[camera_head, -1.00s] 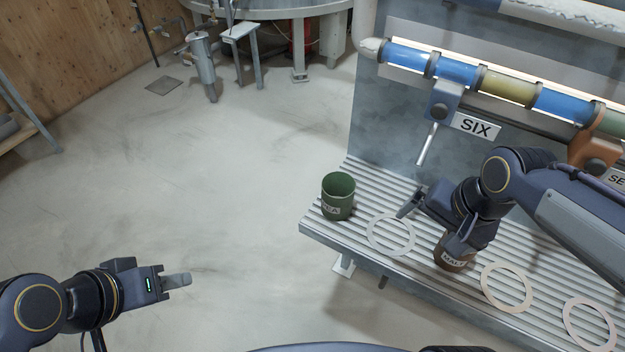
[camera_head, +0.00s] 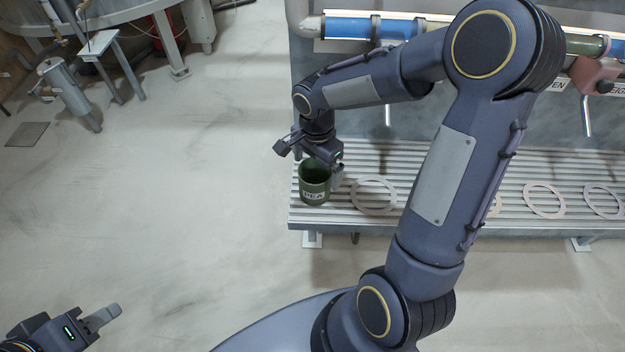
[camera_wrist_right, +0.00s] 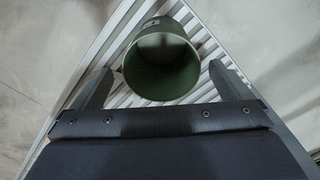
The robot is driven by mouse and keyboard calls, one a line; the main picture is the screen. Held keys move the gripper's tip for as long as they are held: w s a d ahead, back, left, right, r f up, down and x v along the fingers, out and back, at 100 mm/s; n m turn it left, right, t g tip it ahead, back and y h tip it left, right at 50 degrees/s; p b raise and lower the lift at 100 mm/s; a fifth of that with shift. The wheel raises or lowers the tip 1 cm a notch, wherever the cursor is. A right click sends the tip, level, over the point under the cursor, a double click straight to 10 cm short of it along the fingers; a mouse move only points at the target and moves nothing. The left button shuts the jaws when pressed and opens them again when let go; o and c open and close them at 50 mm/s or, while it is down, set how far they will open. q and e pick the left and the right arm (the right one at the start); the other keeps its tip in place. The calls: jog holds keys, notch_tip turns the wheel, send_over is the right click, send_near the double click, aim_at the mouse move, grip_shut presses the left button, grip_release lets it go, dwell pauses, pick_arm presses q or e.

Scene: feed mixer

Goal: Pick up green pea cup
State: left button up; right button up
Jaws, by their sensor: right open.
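The green cup (camera_head: 314,183), labelled PEA, stands upright at the left end of the slatted bench. My right gripper (camera_head: 309,162) is open at the cup, with one finger to the upper left and the other at its right side. In the right wrist view the cup (camera_wrist_right: 162,68) shows its open mouth between the two spread fingers (camera_wrist_right: 162,72), with a gap on each side. My left gripper (camera_head: 102,318) is low at the left, far from the bench; whether its jaws are open is unclear.
The slatted bench (camera_head: 400,160) carries flat pale rings, one (camera_head: 374,181) just right of the cup and more farther right. My right arm hides the bench's middle. A wall with coloured tubes (camera_head: 350,27) stands behind.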

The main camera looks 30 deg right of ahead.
notch_tip(320, 180, down, 4)
jog(key=shift+a+f, duration=0.1)
jog(key=shift+a, duration=0.05)
jog(key=c, duration=1.1)
